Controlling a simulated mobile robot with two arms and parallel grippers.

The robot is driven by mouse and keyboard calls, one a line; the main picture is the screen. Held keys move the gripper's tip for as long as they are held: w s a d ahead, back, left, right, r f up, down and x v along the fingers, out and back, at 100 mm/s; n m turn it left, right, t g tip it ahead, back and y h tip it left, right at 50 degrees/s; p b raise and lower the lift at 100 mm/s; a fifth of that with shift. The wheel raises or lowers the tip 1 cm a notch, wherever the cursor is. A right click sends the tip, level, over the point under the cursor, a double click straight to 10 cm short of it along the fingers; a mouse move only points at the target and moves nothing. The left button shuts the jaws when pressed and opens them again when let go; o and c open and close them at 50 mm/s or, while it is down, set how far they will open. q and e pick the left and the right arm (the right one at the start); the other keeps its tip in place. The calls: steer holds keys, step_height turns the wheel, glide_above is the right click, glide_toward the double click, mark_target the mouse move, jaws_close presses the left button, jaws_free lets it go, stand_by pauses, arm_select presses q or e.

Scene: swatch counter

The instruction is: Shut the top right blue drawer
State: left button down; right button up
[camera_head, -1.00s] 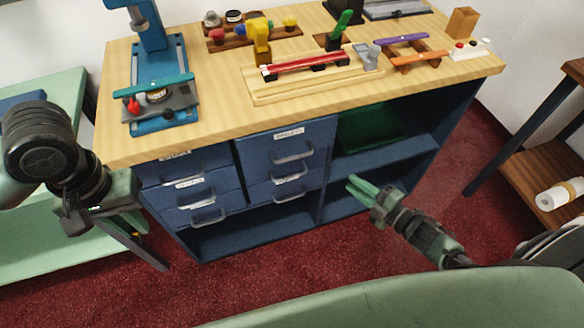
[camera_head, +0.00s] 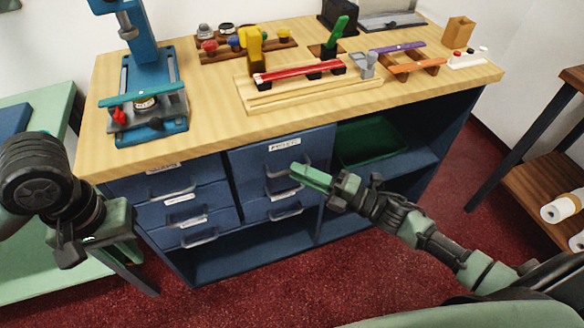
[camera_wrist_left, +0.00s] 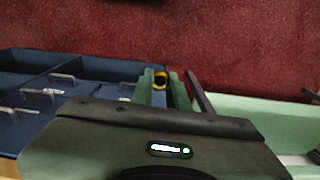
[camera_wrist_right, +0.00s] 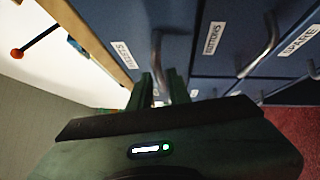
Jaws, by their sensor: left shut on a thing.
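The top right blue drawer (camera_head: 252,160) is in the upper right of the drawer block under the counter, with a white label and a metal handle (camera_head: 305,160). Its front seems to stand out a little; how far I cannot tell. My right gripper (camera_head: 298,172) is at this handle. In the right wrist view its fingers (camera_wrist_right: 158,88) are apart, with the handle (camera_wrist_right: 160,62) at their tips; contact is unclear. My left gripper (camera_wrist_left: 162,92) is shut on a small yellow and black thing (camera_wrist_left: 162,79), away to the left of the drawers.
More blue drawers (camera_head: 185,211) with handles lie left of and below it. Open shelves, one with a green bin (camera_head: 368,142), are to the right. The wooden counter top (camera_head: 210,125) overhangs the drawers and carries tools. A green table (camera_head: 40,270) stands at the left.

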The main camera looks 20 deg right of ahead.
steer(key=shift+x, duration=1.35)
jaws_close()
steer(key=shift+f, duration=0.1)
stand_by(0.3)
